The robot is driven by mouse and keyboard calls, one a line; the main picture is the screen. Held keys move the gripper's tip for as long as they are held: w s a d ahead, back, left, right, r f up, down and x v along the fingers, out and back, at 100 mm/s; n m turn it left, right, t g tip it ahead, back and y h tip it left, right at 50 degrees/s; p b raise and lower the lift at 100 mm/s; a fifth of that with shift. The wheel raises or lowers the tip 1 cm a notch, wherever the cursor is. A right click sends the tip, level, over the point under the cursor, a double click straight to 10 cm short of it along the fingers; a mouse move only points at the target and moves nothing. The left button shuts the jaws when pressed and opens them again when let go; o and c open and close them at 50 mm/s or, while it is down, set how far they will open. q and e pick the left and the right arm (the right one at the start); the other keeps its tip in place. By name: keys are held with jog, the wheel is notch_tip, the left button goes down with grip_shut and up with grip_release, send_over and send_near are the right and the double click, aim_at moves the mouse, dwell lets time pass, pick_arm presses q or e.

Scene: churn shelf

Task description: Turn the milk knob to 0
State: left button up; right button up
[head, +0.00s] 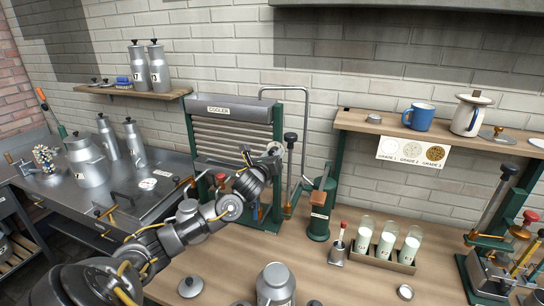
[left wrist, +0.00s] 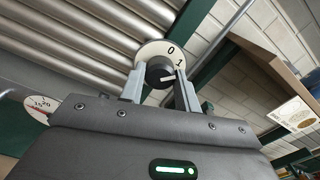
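The milk knob (left wrist: 160,72) is a black knob on a white round dial (left wrist: 152,50) marked 0 and 1, in the left wrist view. A pale mark on the knob points right, on the side of the 1. My left gripper (left wrist: 161,80) has one finger on each side of the knob; whether they press on it cannot be told. In the head view, my left gripper (head: 262,162) is at the right side of the green cooler (head: 218,109), in front of the dial (head: 275,148). My right gripper is not in view.
A second dial (left wrist: 40,108) with a red zone is left of my gripper. A bent metal pipe (head: 306,120) stands right of the cooler. A green stand (head: 319,225), a rack of milk bottles (head: 386,255) and a milk can (head: 275,287) are on the wooden counter (head: 225,270).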

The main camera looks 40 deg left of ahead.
pick_arm(q)
jog(key=shift+c, duration=1.3)
jog(key=shift+n, duration=0.3)
jog(key=n, duration=0.4)
jog(key=shift+n, duration=2.1)
jog(key=o, duration=1)
jog(key=shift+s, duration=0.1)
